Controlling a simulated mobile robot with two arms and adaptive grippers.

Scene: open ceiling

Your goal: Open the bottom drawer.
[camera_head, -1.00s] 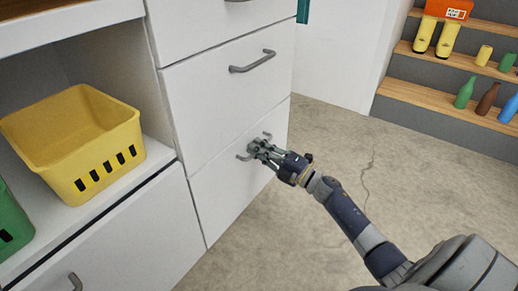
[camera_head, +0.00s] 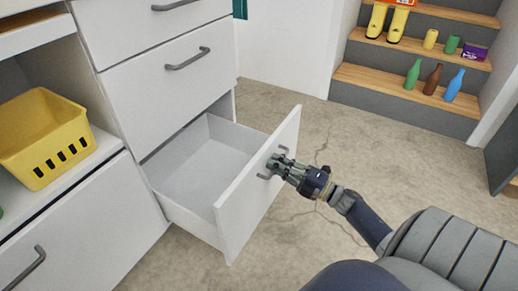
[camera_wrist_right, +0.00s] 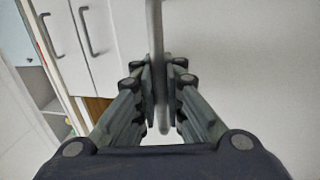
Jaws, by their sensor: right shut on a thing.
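The bottom drawer (camera_head: 245,200) of the white cabinet is pulled well out, and its inside looks empty. My right gripper (camera_head: 277,164) is at the drawer's front. It is shut on the grey bar handle (camera_head: 265,176). In the right wrist view, the handle (camera_wrist_right: 157,30) runs between the two fingers of the right gripper (camera_wrist_right: 160,95), with the white drawer front behind it. The left gripper is not in view.
The drawer above, with its handle (camera_head: 188,59), is shut. A yellow basket (camera_head: 45,140) sits in an open shelf at left. Steps (camera_head: 400,85) with bottles and boots stand at the back right. Bare concrete floor (camera_head: 300,115) lies between.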

